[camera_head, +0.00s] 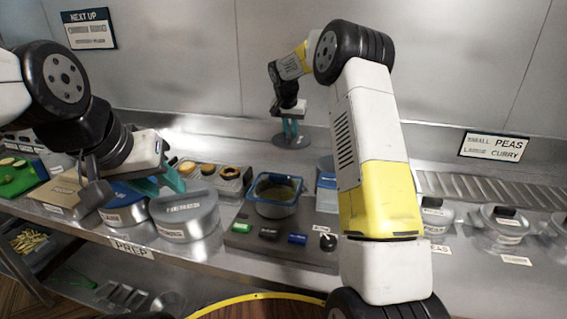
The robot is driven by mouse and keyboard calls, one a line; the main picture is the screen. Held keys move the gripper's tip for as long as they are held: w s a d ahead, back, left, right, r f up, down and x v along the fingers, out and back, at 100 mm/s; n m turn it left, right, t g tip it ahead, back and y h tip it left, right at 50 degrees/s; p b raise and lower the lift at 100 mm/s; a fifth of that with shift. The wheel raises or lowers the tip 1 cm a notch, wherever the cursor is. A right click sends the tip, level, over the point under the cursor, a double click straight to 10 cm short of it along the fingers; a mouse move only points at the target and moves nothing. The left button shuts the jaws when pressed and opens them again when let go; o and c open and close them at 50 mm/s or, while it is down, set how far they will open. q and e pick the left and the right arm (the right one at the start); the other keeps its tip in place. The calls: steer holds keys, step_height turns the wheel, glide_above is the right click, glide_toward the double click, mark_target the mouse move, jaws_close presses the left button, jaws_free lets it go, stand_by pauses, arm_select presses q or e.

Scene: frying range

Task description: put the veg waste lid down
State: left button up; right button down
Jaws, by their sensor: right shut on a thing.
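My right gripper (290,128) is at the back of the counter near the wall, with its teal fingers pointing down. It is shut on a dark grey round lid (292,143), which I take to be the veg waste lid. The lid lies about flat, on or just above the steel surface; I cannot tell whether it touches. My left gripper (160,184) is at the left, above the blue-lidded container and beside the herbs tin. Its teal fingers are apart, with nothing seen between them.
A blue-rimmed open container (273,208) stands in front of the lid. The grey herbs tin (183,222), a blue-lidded container (124,212) and a green board (18,180) are at the left. Lidded pots (500,232) stand at the right. My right arm hides part of the counter.

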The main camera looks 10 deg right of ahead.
steer(key=shift+a+f, duration=0.1)
steer(key=shift+f, duration=0.3)
step_height(320, 180, down, 9)
steer(key=shift+f, duration=0.1)
steer(key=shift+f, duration=0.1)
steer(key=c, duration=1.4)
jaws_free()
